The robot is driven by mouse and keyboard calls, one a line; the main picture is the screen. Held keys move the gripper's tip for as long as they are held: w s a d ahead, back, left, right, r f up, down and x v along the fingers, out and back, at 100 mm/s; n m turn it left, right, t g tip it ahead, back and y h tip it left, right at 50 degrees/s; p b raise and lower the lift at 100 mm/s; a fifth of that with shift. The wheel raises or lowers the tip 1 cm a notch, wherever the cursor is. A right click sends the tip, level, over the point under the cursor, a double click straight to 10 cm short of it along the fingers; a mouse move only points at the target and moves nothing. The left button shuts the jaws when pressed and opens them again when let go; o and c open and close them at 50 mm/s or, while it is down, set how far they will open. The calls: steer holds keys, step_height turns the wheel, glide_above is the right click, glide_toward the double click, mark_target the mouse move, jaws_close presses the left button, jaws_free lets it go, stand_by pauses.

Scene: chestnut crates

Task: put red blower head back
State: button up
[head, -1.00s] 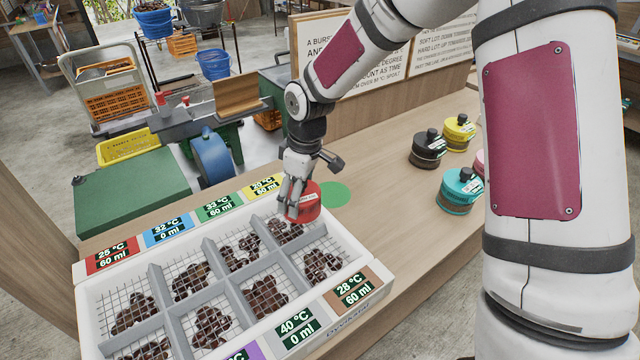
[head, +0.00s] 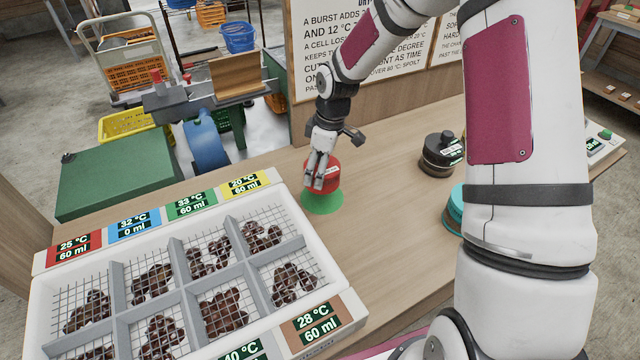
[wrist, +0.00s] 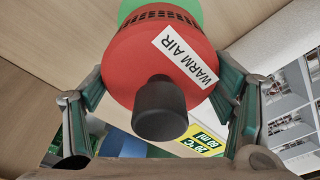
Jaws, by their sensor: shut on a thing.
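The red blower head (head: 333,176) is in my gripper (head: 319,180), which is shut on it. In the wrist view the red blower head (wrist: 162,62) carries a white "WARM AIR" label and a black knob, with a finger on each side. In the head view it shows directly over a round green disc (head: 322,205) on the wooden bench. I cannot tell whether it touches the disc. The green disc (wrist: 185,8) also shows behind the head at the top of the wrist view.
A white crate (head: 345,318) with gridded compartments of chestnuts and temperature labels stands at front left. A black blower head (head: 440,155) and a teal one (head: 453,212), partly hidden by my arm, stand to the right. Text boards (head: 310,50) rise behind the bench.

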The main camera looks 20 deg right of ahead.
steer(key=shift+f, duration=2.75)
steer(key=o, duration=1.7)
steer(key=shift+f, duration=0.15)
